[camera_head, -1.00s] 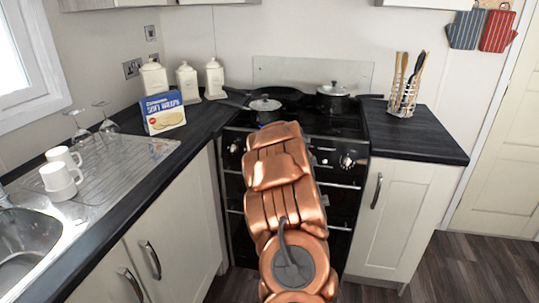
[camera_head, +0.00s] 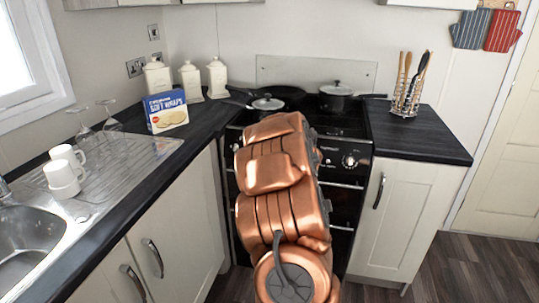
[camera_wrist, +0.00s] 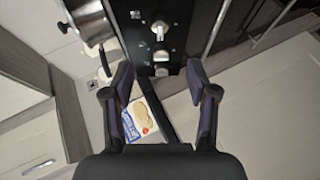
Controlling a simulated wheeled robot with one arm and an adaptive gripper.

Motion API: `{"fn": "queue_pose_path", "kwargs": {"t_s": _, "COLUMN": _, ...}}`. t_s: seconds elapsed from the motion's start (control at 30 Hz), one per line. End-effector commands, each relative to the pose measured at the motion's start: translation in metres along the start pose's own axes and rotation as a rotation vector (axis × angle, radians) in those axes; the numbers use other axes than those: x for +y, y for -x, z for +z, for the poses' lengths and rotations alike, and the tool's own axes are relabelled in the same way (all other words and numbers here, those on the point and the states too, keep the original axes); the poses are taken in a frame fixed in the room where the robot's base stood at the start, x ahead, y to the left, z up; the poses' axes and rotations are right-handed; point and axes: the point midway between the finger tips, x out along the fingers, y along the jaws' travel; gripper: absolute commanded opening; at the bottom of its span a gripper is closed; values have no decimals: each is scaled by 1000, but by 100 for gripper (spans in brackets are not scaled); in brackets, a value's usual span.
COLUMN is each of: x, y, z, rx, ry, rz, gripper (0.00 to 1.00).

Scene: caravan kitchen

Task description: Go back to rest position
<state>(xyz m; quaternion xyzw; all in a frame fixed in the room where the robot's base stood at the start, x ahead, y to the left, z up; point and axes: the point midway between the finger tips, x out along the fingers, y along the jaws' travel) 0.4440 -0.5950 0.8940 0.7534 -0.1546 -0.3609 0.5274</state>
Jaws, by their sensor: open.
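My gripper (camera_wrist: 160,105) shows in the wrist view with its two dark fingers apart and nothing between them. Beyond and below the fingertips, the wrist view shows the blue and white wraps box (camera_wrist: 150,120) at a distance. In the head view my copper-coloured arm rises in front of the stove (camera_head: 345,165). The gripper itself is hidden behind the arm in that view.
A lidded pan (camera_head: 267,104), a lidded pot (camera_head: 336,97) and a dark frying pan (camera_head: 280,92) stand on the stove. The wraps box (camera_head: 166,111), canisters, white cups (camera_head: 62,175) and glasses stand left. A utensil holder (camera_head: 408,100) stands right. Floor (camera_head: 460,270) is clear at right.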

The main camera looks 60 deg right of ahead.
Motion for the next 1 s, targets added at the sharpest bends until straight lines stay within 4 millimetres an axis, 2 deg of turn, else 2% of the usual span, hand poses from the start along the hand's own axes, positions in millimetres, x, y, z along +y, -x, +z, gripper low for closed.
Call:
{"fn": "queue_pose_path", "kwargs": {"t_s": 0.4, "x": 0, "y": 0, "z": -1, "rx": -1, "ry": -1, "rz": -1, "gripper": 58}}
{"fn": "queue_pose_path", "kwargs": {"t_s": 0.53, "x": 10, "y": 10, "z": -18, "rx": -36, "ry": -32, "rz": -17, "gripper": 58}}
{"fn": "queue_pose_path", "kwargs": {"t_s": 0.77, "x": 24, "y": 51, "z": -66, "rx": -152, "ry": -150, "rz": -78, "gripper": 58}}
{"fn": "queue_pose_path", "kwargs": {"t_s": 1.0, "x": 12, "y": 114, "z": -120, "rx": -271, "ry": -311, "rz": -184, "gripper": 58}}
